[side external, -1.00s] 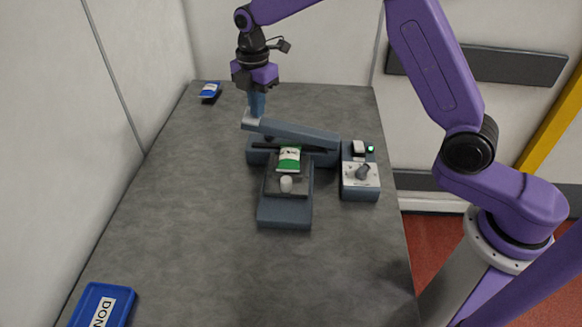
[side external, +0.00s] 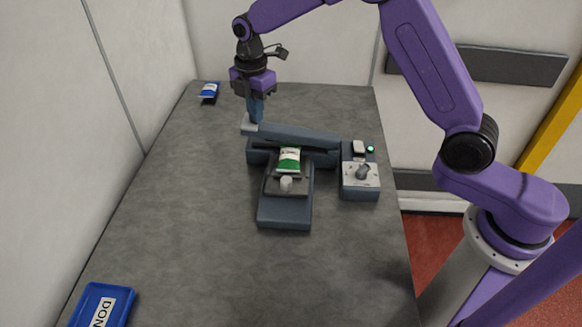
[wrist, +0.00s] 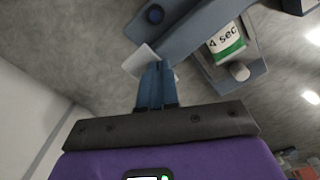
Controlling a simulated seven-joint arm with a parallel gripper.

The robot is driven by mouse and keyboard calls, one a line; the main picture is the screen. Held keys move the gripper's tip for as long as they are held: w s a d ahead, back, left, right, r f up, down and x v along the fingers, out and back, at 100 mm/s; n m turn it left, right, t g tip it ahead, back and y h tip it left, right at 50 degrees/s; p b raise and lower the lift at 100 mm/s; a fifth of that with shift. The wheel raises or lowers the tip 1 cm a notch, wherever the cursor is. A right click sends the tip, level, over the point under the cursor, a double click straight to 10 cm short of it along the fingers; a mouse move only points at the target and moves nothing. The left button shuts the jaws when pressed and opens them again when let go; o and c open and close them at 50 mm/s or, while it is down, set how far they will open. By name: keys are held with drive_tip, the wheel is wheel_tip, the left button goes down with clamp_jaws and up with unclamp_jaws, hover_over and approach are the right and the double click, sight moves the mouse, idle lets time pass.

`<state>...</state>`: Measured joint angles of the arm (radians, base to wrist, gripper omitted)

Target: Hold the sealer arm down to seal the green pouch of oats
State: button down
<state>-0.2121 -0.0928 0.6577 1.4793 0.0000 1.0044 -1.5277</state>
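The green pouch (side external: 289,160) lies on the sealer's bed (side external: 285,211), its upper end at the sealing bar. In the wrist view the pouch (wrist: 226,42) shows the label "4 sec". The blue-grey sealer arm (side external: 296,135) spans left to right above the lower bar and slopes slightly; I cannot tell whether it is fully down. My gripper (side external: 255,120) points down at the pale tab on the arm's left end, fingers together. In the wrist view the fingertips (wrist: 157,67) overlap the pale tab (wrist: 141,60) and seem to press on it rather than grip it.
A control box (side external: 360,177) with a knob and a lit green light stands right of the sealer. A blue pouch (side external: 209,90) lies at the back left. A blue tray (side external: 122,309) marked "DON" sits at the front left.

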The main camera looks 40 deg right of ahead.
drive_tip(key=shift+f, duration=0.1)
idle(0.3)
drive_tip(key=shift+w+a+f, duration=0.1)
drive_tip(key=shift+f, duration=1.1)
idle(1.2)
drive_tip(key=shift+r, duration=0.1)
idle(4.2)
wheel_tip(320, 180, up, 13)
idle(1.2)
